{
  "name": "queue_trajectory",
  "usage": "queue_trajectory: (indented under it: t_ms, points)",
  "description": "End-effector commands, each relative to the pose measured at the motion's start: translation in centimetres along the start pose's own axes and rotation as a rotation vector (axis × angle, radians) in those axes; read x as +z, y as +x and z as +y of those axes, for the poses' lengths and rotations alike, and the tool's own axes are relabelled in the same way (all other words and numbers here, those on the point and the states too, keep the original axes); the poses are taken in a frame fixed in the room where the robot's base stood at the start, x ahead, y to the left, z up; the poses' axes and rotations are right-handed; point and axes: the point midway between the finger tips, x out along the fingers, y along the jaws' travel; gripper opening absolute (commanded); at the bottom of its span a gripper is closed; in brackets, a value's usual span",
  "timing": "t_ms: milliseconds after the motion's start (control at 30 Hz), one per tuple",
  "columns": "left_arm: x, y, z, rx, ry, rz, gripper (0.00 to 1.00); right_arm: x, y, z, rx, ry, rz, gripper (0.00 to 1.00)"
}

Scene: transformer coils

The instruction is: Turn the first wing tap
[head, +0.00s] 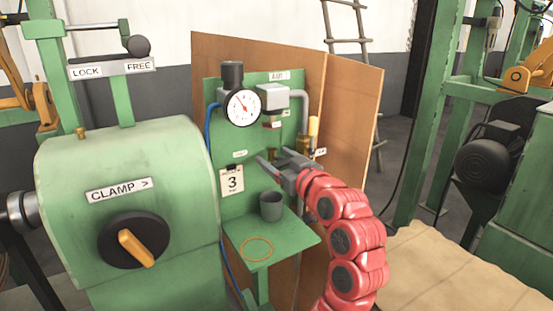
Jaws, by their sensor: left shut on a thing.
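My left gripper (277,164) is on the red arm that comes up from the bottom, right of the middle. Its dark fingers reach to the green panel (214,135) and are shut on a small brass wing tap (274,153). The tap is mostly hidden by the fingers, so I cannot tell its turn angle. A second brass fitting with an upright yellow handle (313,130) stands just right of the gripper. A round white gauge (242,107) sits above on the panel. My right gripper is not in view.
A card marked 3 (232,182) hangs left of the fingers. The large green clamp housing (130,175) stands close on the left. A brown board (350,120) stands behind.

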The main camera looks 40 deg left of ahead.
Motion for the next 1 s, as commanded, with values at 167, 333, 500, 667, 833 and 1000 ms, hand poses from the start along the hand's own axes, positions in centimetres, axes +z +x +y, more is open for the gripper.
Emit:
queue_trajectory:
  t_ms: [167,333,500,667,833,1000]
  points:
    - [0.01,0.00,-0.03,-0.001,0.001,0.000,0.17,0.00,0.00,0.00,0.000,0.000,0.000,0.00]
    - [-0.14,-0.04,0.01,-0.001,0.061,-0.001,0.17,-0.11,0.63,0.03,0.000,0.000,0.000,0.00]
    - [0.02,0.00,-0.02,-0.001,0.121,-0.001,0.17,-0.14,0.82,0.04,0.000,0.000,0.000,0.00]
    - [0.05,0.00,-0.01,-0.001,0.120,-0.001,0.17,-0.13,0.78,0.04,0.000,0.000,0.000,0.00]
    - [0.05,0.00,-0.01,-0.001,0.119,-0.001,0.99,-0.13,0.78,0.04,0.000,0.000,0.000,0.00]
    - [0.04,0.00,0.00,-0.001,0.119,0.000,1.00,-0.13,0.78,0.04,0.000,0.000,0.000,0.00]
